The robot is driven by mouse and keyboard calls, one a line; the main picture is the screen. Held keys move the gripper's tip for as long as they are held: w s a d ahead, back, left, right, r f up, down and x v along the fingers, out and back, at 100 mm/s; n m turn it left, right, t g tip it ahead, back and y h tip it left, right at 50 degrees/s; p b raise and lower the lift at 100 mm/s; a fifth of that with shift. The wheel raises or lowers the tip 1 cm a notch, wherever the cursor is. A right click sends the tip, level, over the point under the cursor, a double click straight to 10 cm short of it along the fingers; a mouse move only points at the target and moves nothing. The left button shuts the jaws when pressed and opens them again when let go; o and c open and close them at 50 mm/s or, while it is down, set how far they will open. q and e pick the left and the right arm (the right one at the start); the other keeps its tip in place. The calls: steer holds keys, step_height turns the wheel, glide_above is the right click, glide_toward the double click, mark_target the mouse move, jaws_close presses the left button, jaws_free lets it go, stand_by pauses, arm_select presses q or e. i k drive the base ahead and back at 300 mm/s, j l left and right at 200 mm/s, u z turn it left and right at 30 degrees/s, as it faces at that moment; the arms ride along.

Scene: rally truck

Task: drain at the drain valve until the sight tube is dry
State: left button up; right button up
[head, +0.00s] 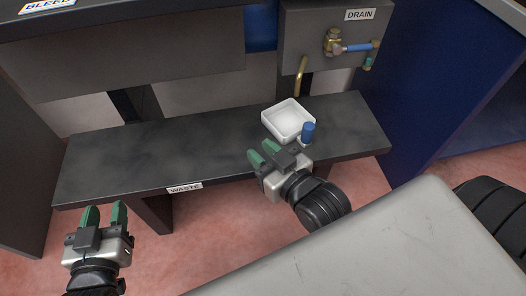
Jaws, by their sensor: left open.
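The drain valve (334,44) is brass, on a grey panel under the DRAIN label (360,14). Its blue lever (358,48) points right, roughly level. A brass spout (301,74) hangs below the panel. A small upright fitting (369,56) at the panel's right edge may be the sight tube; its level is too small to read. A white tray (284,121) with a blue grip (308,132) sits on the shelf below the spout and looks empty. My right gripper (262,153) is open and empty, in front of the tray. My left gripper (103,214) is open and empty, at lower left.
The dark shelf (150,160) carries a WASTE label (185,188) on its front edge and is bare left of the tray. A BLEED label (47,5) is at top left. A blue cabinet (435,90) stands on the right, with black tyres (495,215) at lower right.

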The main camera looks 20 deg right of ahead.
mark_target(337, 49)
steer(key=z, duration=1.4)
